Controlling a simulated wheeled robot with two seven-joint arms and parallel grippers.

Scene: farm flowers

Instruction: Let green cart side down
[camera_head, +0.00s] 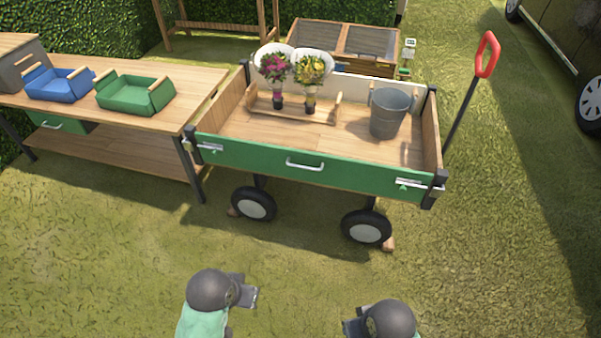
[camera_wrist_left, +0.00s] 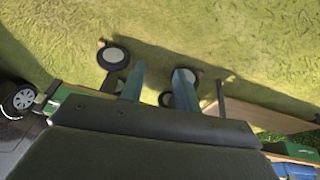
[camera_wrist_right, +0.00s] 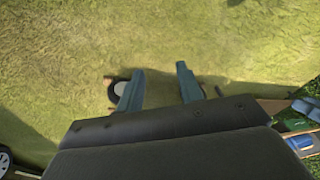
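The green cart side (camera_head: 270,162) stands upright along the near edge of the wooden cart. It has a white handle (camera_head: 305,165) in its middle. A metal latch (camera_head: 205,146) sits at its left end and another latch (camera_head: 420,184) at its right end. My left gripper (camera_head: 252,296) is low in front of the cart, apart from it; its two fingers are spread and empty in the left wrist view (camera_wrist_left: 158,80). My right gripper (camera_head: 348,326) is also in front of the cart, to the right, with spread, empty fingers in the right wrist view (camera_wrist_right: 160,75).
The cart bed holds a wooden carrier with two bouquets (camera_head: 292,68) and a grey bucket (camera_head: 388,113). A red pull handle (camera_head: 487,54) rises at right. A table (camera_head: 170,85) with a blue tray (camera_head: 57,84) and green tray (camera_head: 135,95) stands left. Open grass lies in front.

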